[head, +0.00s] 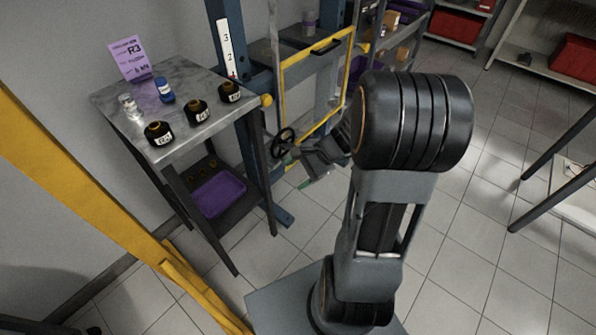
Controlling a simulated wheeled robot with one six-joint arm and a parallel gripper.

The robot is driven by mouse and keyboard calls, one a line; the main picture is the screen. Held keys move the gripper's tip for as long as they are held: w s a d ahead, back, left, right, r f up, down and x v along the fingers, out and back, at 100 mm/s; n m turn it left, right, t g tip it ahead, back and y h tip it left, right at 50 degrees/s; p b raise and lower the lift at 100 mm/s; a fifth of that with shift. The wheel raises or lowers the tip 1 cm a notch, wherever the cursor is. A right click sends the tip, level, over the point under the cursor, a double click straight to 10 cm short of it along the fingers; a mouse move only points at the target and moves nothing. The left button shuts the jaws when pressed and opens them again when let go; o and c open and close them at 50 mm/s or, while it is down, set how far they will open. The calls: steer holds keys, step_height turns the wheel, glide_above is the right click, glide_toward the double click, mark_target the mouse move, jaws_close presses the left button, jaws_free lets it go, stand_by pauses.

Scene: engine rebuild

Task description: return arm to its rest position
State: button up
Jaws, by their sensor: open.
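My gripper (297,170) shows in the middle of the head view, to the left of my large dark arm joint. It is open, and I see nothing held between its fingers. It is in the air to the right of the small metal table (187,78), apart from it. My arm stands folded on its base in the right half of the view and hides part of the wrist.
On the table stand several black labelled cylinders (198,111), a blue bottle (164,90) and a purple R3 card (130,58). A purple tray (217,193) sits on its lower shelf. A yellow-framed press (318,85) stands behind. A yellow beam (75,190) crosses the left.

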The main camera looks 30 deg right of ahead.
stand_by(0.3)
steer(key=s+r+n+g+h+p, duration=0.2)
steer(key=s+r+n+h+p, duration=0.1)
steer(key=s+n, duration=0.25)
steer(key=s+a+r+n+t+h+p, duration=0.1)
steer(key=a+r+n+h+p, duration=0.1)
steer(key=r+n+p, duration=0.3)
steer(key=s+a+r+n+t+h+p, duration=0.1)
steer(key=a+r+n+h+p, duration=0.2)
steer(key=r, duration=1.1)
steer(key=shift+s+r+n+t+p, duration=0.15)
steer(key=shift+s+n+t+p, duration=0.2)
steer(key=shift+n+p, duration=0.6)
